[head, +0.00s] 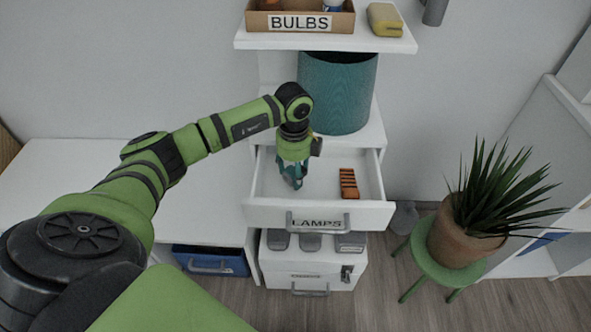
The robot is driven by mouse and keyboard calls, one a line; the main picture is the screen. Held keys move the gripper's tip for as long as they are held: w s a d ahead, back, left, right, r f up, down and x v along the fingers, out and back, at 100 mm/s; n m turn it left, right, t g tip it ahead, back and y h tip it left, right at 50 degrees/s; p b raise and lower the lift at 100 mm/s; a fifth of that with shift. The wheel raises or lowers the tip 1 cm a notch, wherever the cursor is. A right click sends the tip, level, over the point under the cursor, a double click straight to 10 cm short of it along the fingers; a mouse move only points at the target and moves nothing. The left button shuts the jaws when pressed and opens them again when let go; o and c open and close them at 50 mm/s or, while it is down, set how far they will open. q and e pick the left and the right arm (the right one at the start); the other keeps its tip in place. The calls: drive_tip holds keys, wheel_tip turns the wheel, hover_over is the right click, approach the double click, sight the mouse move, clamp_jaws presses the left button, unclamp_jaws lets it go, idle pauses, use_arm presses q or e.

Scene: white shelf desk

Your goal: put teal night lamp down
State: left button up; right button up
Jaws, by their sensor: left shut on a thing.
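My left gripper (295,163) reaches from the left over the open drawer (268,213) labelled LAMPS, pointing down into it. It is shut on a small teal thing, the teal night lamp (291,181), which shows only in part below and beside the fingers. The lamp is in the left part of the drawer, low over its floor; I cannot tell if it touches the floor. My right gripper is not in view.
An orange and dark striped item (348,184) lies at the drawer's right. A large teal cylinder (338,95) stands behind the drawer, under a shelf with a BULBS box (300,22) and a yellow item (384,20). A potted plant (465,240) stands on a green stool (440,270).

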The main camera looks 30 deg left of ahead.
sight(294, 170)
use_arm(q)
drive_tip(key=shift+f, duration=0.2)
drive_tip(key=o, duration=1.2)
drive_tip(key=shift+r, duration=0.15)
wheel_tip(294, 170, up, 12)
drive_tip(key=shift+s+r+p, duration=0.1)
drive_tip(key=shift+p, duration=0.35)
